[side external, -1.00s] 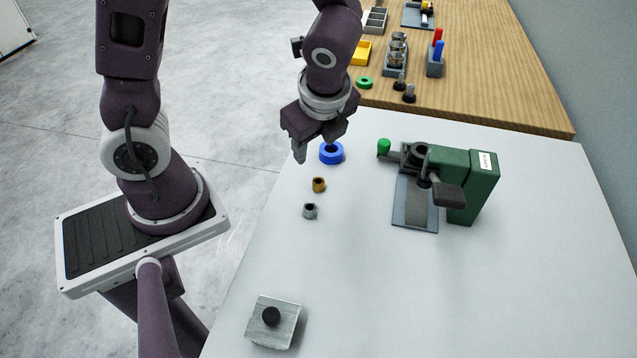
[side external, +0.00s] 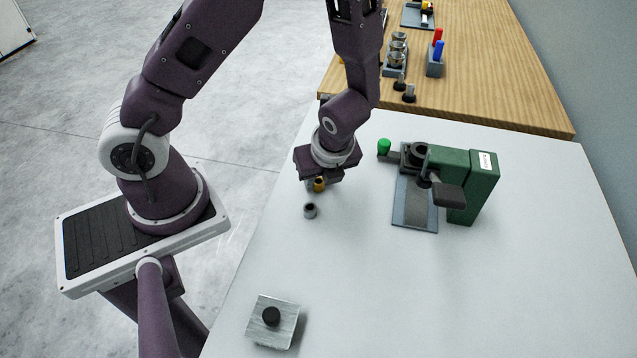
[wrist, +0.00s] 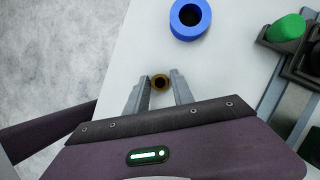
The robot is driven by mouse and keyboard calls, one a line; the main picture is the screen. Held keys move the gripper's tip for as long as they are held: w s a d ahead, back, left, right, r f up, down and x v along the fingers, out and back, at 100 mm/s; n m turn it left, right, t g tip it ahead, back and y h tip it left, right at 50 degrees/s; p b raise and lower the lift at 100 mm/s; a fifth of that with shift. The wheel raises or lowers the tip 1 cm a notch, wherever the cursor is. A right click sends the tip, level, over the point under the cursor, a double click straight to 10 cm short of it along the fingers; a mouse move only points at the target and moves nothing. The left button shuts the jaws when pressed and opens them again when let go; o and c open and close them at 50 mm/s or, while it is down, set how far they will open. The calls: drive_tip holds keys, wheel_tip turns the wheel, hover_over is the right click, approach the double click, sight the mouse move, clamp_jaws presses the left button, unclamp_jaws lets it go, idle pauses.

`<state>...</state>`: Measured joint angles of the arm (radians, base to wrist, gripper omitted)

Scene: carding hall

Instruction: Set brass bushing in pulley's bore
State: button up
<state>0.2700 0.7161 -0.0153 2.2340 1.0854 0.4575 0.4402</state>
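The brass bushing (side external: 319,184) stands on the white table, directly under my gripper (side external: 321,181). In the wrist view the bushing (wrist: 160,83) sits between the two fingers of my gripper (wrist: 160,80), near their tips. The fingers are apart, with a small gap showing on each side of the bushing. The blue pulley (wrist: 190,19) with its dark round bore lies flat beyond the fingertips, at the top of the wrist view. In the side view the pulley is hidden behind my gripper.
A grey bushing (side external: 310,211) stands close to the brass one. A green press (side external: 472,187) with a green knob (side external: 384,146) is to the right. A metal block (side external: 287,325) with a black knob is at the front. The white table's (side external: 480,290) front right is clear.

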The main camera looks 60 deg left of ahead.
clamp_jaws()
wheel_tip(320, 180, up, 9)
wheel_tip(320, 180, up, 5)
drive_tip(key=n+g+h, duration=0.2)
drive_tip(key=n+h, duration=0.7)
drive_tip(key=n, duration=2.6)
hover_over(420, 152)
drive_tip(key=shift+n, duration=0.5)
wheel_tip(420, 152, down, 10)
drive_tip(key=shift+f, duration=0.1)
